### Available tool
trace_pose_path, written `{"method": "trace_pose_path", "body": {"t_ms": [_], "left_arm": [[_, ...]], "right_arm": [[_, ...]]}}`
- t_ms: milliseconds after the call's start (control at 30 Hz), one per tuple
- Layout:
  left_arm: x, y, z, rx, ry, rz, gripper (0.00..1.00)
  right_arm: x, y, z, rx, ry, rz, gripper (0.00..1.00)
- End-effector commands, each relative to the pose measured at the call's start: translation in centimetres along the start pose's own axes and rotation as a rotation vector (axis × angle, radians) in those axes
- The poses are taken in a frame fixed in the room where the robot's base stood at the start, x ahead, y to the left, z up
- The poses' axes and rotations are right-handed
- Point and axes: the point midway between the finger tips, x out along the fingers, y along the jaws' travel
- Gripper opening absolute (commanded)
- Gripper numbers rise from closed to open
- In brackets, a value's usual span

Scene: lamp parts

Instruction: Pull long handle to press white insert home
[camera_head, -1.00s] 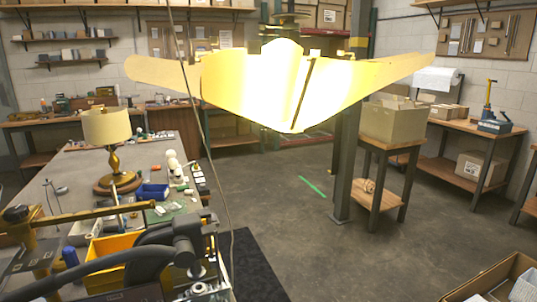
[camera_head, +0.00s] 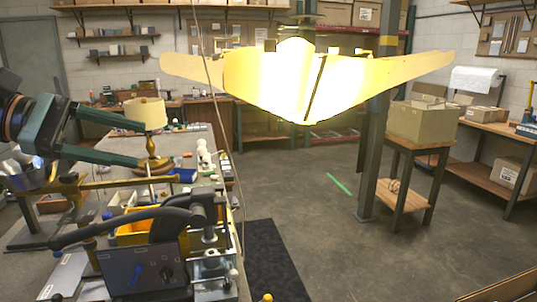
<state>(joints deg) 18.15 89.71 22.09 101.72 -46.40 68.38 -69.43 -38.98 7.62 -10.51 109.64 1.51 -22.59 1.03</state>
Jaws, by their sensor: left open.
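The long handle (camera_head: 120,227) is a dark curved lever on a bench press (camera_head: 208,233) at the lower left of the head view. It runs leftward from the press head and ends in a rounded tip. My left gripper (camera_head: 141,144) is at the left, with two long green fingers spread apart and pointing right. It is open with nothing between the fingers, and appears above and behind the handle in the picture, apart from it. I cannot make out the white insert for certain; small pale parts sit around the press. My right gripper is out of view.
A brass lamp with a cream shade (camera_head: 146,114) stands on the workbench behind the fingers. A yellow bin (camera_head: 137,222), a blue bin (camera_head: 186,175) and a brass-coloured bar (camera_head: 95,186) crowd the bench. A bright hanging lamp (camera_head: 300,80) fills the upper middle.

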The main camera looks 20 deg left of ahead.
Motion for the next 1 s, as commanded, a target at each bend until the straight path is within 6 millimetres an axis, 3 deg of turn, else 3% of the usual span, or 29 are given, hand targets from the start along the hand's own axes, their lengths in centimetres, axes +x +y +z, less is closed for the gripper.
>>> {"method": "trace_pose_path", "body": {"t_ms": [33,100,267,367,533,667,767,900,933,1000], "left_arm": [[2.0,-0.1,-0.4,-0.109,-0.099,0.03,0.66],[4.2,0.0,-0.8,-0.277,-0.228,0.085,0.66],[7.7,0.5,-2.9,-0.717,-0.502,0.22,0.66],[9.2,0.4,-5.3,-1.021,-0.649,0.311,0.66],[11.2,-1.6,-11.7,-1.568,-0.852,0.493,0.66],[12.6,-5.5,-17.3,-1.985,-0.956,0.662,0.66],[13.8,-10.0,-21.3,-2.298,-1.003,0.813,0.66],[15.4,-18.8,-25.7,-2.735,-1.011,1.09,0.66],[15.8,-21.0,-26.3,2.698,0.955,-1.108,0.66],[16.4,-25.8,-27.1,2.51,0.806,-1.106,0.66]], "right_arm": [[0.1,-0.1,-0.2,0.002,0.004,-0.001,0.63],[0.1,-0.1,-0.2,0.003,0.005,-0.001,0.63],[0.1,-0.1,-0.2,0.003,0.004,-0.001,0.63],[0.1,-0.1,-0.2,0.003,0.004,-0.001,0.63],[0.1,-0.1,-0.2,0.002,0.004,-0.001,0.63],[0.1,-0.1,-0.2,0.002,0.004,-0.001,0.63],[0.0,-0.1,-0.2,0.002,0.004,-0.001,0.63],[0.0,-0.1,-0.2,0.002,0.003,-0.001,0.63],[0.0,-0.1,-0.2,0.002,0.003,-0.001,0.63],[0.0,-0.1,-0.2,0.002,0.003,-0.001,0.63]]}}
